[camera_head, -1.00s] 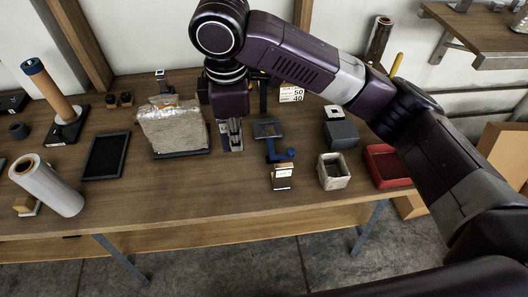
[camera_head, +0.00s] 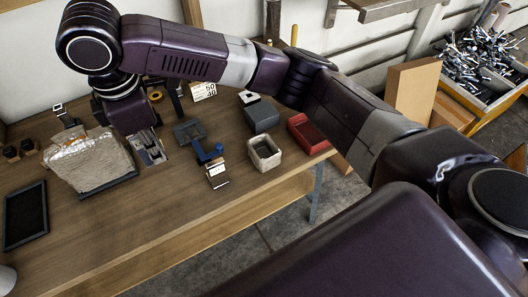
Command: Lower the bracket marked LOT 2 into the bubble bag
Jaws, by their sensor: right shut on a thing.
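The bubble bag (camera_head: 88,162) is a crumpled, translucent grey-beige bag standing on a dark base at the left of the bench. My right gripper (camera_head: 150,150) points down just right of the bag, apart from it in the picture. It is shut on a small grey metal piece (camera_head: 152,158), which looks like the bracket. The fingers partly hide it, and I cannot read a LOT 2 mark on it. Its height above the bench is hard to tell. My left gripper is not in view.
Right of the gripper stand a dark tray (camera_head: 190,131), a blue tool (camera_head: 207,153) with a labelled box (camera_head: 217,172), a beige bin (camera_head: 264,152), a grey box (camera_head: 262,118) and a red bin (camera_head: 309,133). A black-framed panel (camera_head: 25,216) lies left. The front bench strip is clear.

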